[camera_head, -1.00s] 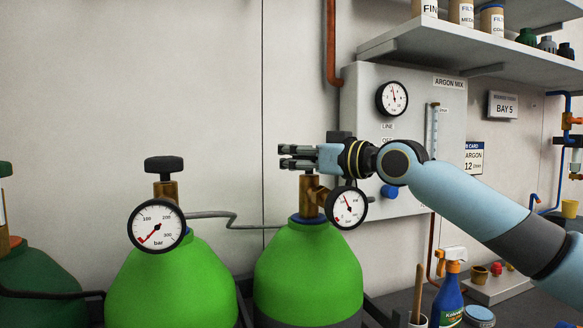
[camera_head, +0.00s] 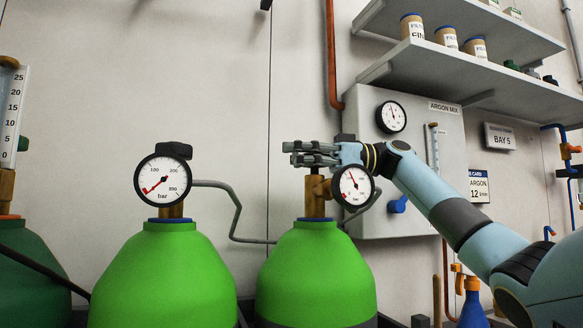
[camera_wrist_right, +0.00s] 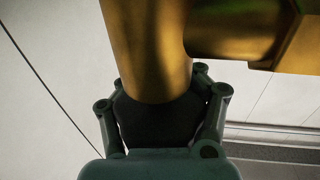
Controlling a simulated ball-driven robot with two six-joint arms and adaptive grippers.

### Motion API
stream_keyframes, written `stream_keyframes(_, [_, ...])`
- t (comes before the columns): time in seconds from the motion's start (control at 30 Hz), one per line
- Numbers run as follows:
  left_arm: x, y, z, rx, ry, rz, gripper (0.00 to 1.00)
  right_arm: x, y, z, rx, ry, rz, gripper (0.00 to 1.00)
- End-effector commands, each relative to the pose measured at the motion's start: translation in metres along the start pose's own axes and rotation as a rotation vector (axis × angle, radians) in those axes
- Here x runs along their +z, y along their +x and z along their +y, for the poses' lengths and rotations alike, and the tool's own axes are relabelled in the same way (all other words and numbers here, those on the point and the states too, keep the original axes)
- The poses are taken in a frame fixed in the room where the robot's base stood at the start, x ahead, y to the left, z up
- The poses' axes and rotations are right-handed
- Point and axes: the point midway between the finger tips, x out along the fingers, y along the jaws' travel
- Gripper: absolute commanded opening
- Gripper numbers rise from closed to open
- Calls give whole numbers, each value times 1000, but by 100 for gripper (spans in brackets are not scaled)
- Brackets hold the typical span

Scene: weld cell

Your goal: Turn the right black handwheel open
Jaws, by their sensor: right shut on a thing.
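The right green cylinder (camera_head: 316,275) has a brass valve (camera_head: 317,197) and a round pressure gauge (camera_head: 353,185) on top. My right gripper (camera_head: 308,153) lies sideways at the top of this valve, and its fingers hide most of the black handwheel in the head view. In the right wrist view the black handwheel (camera_wrist_right: 155,122) sits between the two fingers, at the end of the brass stem (camera_wrist_right: 148,50), and the gripper is shut on it. My left gripper is in neither view.
A left green cylinder (camera_head: 162,275) carries its own black handwheel (camera_head: 174,150) and gauge (camera_head: 162,180). A grey hose (camera_head: 237,215) runs between the cylinders. The argon panel (camera_head: 400,222) stands behind my right arm, with shelves (camera_head: 470,72) above it.

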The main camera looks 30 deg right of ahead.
Motion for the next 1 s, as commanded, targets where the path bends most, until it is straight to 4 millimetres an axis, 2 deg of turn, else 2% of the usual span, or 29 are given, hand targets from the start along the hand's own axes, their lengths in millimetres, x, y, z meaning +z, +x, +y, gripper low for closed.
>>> stream_keyframes(0.4, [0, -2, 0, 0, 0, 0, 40, 3, -2, -9, -262, 7, -13, 0])
stream_keyframes(1.0, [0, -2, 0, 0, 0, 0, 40, 4, -4, -12, -333, 6, -19, 0])
